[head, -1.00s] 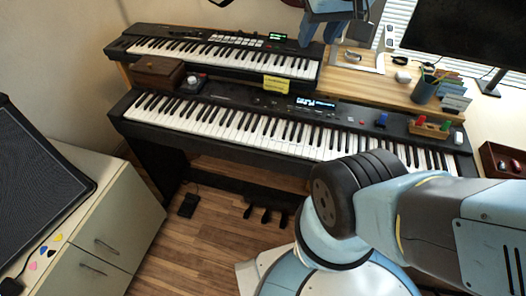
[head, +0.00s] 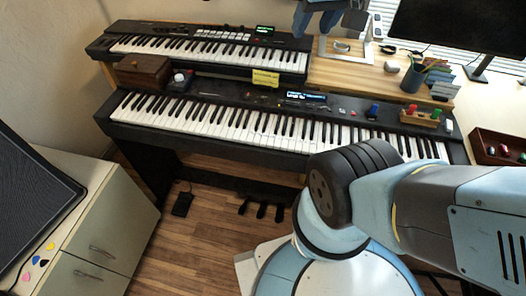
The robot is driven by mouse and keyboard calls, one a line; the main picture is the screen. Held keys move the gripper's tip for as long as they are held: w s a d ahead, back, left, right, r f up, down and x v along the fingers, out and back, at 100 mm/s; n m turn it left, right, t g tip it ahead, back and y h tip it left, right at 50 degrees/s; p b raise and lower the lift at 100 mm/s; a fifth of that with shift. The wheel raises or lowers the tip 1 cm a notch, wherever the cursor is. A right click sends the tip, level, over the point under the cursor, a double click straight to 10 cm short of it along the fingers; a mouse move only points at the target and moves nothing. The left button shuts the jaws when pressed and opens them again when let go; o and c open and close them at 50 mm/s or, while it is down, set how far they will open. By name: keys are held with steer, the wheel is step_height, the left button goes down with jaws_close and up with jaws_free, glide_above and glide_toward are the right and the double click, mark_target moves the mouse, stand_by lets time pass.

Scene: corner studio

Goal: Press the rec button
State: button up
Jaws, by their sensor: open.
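The lower black digital piano (head: 225,93) stands against the wall, with a lit display (head: 307,97) on its panel. A small reddish button (head: 340,111) is on the panel right of the display, beside a paler one. Their labels are too small to read, so I cannot tell which is rec. A smaller keyboard (head: 150,31) with pale pads and a green display sits on the shelf above. My gripper (head: 316,20) is at the top edge, partly cut off, its blue fingers apart and empty. In the picture it is above the panel, clear of the buttons.
A yellow note (head: 265,78) hangs at the shelf edge. A wooden box (head: 142,71) and a knobbed device (head: 181,80) sit on the piano's left; a wooden block with coloured pegs (head: 420,117) is on its right. A monitor (head: 455,30) and pen cup (head: 413,78) stand at right.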

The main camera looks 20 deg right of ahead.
steer(key=shift+w, duration=0.1)
jaws_close()
stand_by(1.4)
